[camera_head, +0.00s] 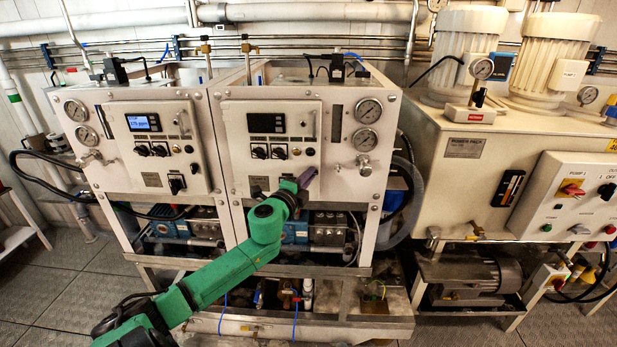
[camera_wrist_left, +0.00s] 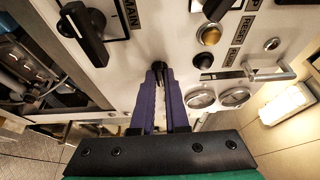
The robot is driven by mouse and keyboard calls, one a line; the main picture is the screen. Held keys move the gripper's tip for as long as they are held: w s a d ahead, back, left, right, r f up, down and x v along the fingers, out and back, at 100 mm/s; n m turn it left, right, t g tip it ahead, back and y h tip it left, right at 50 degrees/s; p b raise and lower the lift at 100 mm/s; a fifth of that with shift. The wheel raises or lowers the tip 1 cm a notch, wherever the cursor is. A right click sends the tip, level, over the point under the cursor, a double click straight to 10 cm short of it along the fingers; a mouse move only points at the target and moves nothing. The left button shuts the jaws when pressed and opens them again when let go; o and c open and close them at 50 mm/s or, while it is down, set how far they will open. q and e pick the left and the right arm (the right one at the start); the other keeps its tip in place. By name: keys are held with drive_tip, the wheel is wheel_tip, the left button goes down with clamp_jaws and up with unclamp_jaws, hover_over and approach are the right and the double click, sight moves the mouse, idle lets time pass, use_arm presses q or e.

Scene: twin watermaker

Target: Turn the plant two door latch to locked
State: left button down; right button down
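The plant two door latch is a small black knob (camera_wrist_left: 158,68) on the white panel, in the left wrist view. In the head view it is hidden behind my left gripper at the lower right edge of the right cabinet's door (camera_head: 235,150). My left gripper (camera_head: 307,177) has purple fingers, which also show in the left wrist view (camera_wrist_left: 160,80). The fingertips are close together, one on each side of the knob, and appear shut on it. The latch's exact angle is hard to read. My right gripper is in neither view.
A large black MAIN switch (camera_wrist_left: 88,35) sits near the latch. Buttons, a metal door handle (camera_wrist_left: 255,76) and two gauges (camera_wrist_left: 217,98) are also close. A similar cabinet (camera_head: 150,130) stands left; a power pack (camera_head: 460,175) stands right.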

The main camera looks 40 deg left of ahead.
use_arm(q)
drive_tip(key=shift+w+d+f+n+y+b, duration=0.15)
drive_tip(key=shift+n+y+b, duration=1.3)
drive_tip(key=shift+n+b, duration=2.65)
drive_tip(key=shift+d+f+n+y+b, duration=0.15)
drive_tip(key=shift+n+y+b, duration=1.35)
drive_tip(key=shift+n+b, duration=2.55)
drive_tip(key=shift+w+d+f+n+y+b, duration=0.2)
drive_tip(key=shift+n+y+b, duration=1.25)
drive_tip(key=shift+n+b, duration=2.65)
drive_tip(key=shift+s+a+m+b, duration=0.1)
drive_tip(key=shift+m+b, duration=0.75)
drive_tip(key=shift+b, duration=0.05)
drive_tip(key=c, duration=0.9)
unclamp_jaws()
drive_tip(key=shift+f, duration=0.1)
